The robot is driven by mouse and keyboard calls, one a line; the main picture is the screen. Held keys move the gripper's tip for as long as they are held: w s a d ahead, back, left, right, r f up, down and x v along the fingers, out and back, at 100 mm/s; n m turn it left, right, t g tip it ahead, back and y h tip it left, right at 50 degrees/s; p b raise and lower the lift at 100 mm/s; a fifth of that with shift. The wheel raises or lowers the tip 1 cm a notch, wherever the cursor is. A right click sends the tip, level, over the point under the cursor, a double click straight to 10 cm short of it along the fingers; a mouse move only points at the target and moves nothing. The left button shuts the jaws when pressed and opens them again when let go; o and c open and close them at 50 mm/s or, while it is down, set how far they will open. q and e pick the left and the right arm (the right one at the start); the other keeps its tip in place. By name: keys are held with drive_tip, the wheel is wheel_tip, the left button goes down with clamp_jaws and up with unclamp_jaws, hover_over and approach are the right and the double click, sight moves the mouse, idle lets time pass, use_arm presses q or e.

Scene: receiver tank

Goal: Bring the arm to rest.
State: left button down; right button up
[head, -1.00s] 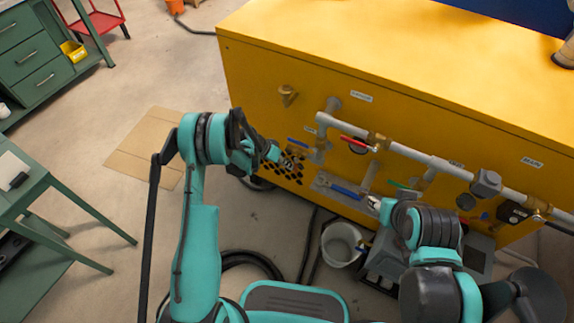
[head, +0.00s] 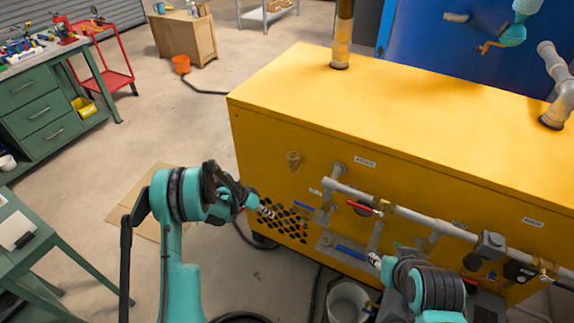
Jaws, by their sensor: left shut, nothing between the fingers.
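My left gripper (head: 266,211) is shut and empty. It is in front of the yellow cabinet's perforated vent (head: 289,222), to the left of the pipework. My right gripper (head: 375,260) is small in view beside the lower blue-handled valve (head: 351,252); whether its fingers are open or shut is too small to tell. The yellow cabinet (head: 262,150) carries a grey pipe (head: 410,214) with a red-handled valve (head: 359,206) and another blue handle (head: 304,206).
A grey bucket (head: 347,301) stands on the floor below the pipes. A flat cardboard sheet (head: 146,195) lies on the floor behind my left arm. A green table (head: 25,235) stands at the left. The floor between the green drawers (head: 45,112) and the cabinet is mostly clear.

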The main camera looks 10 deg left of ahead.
use_arm(q)
drive_tip(key=s+r+n+t+y, duration=0.15)
drive_tip(key=s+r, duration=0.25)
drive_tip(key=r, duration=0.6)
drive_tip(key=s+r+n+y, duration=0.15)
drive_tip(key=s+r, duration=0.25)
drive_tip(key=r, duration=0.6)
drive_tip(key=s+r+n+t+y, duration=0.1)
drive_tip(key=s+r, duration=0.2)
drive_tip(key=s, duration=0.7)
drive_tip(key=s+a+r+n+t+y, duration=0.1)
drive_tip(key=s+r, duration=0.3)
drive_tip(key=s, duration=0.6)
drive_tip(key=shift+a+r+t+y, duration=0.15)
drive_tip(key=shift+r+t+y, duration=0.15)
drive_tip(key=shift+t+y, duration=0.5)
